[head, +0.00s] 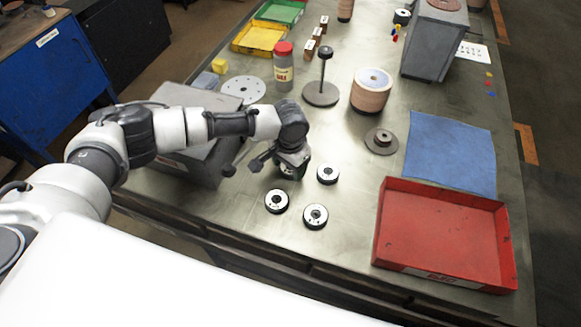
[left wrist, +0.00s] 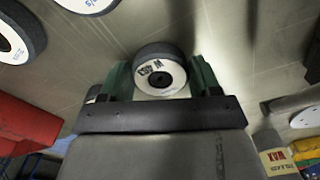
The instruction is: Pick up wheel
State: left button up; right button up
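Several small wheels, each a white-faced disc with a dark rim and a centre hole, are on the metal table. Three show clear of the gripper in the head view: one at the right (head: 327,174), one at the left (head: 276,201) and one nearest (head: 315,216). My left gripper (head: 291,168) points down at another wheel, mostly hidden under it. In the left wrist view that wheel (left wrist: 160,76) sits between the two green fingers, which lie close along both its sides. I cannot tell whether they press on it. My right gripper is not in view.
A red tray (head: 440,262) and a blue mat (head: 451,150) lie to the right. A grey block (head: 190,165) stands under my left arm. A spindle stand (head: 321,92), a red-capped bottle (head: 284,72) and a disc stack (head: 371,92) stand farther back.

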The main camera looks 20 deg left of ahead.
pick_arm(q)
jog(key=c, duration=0.3)
jog(key=shift+r, duration=0.1)
jog(key=shift+c, duration=0.2)
jog(key=shift+r, duration=0.6)
notch_tip(320, 180, up, 3)
jog(key=shift+w+f+b, duration=0.1)
jog(key=shift+b, duration=0.4)
jog(key=s+d+r+b, duration=0.1)
jog(key=s+d+r, duration=0.5)
jog(key=d, duration=0.4)
jog(key=shift+r+b, duration=0.3)
jog(key=shift+r, duration=0.15)
jog(key=o, duration=0.5)
jog(key=shift+d, duration=0.1)
jog(key=shift+c, duration=0.2)
jog(key=c, duration=0.4)
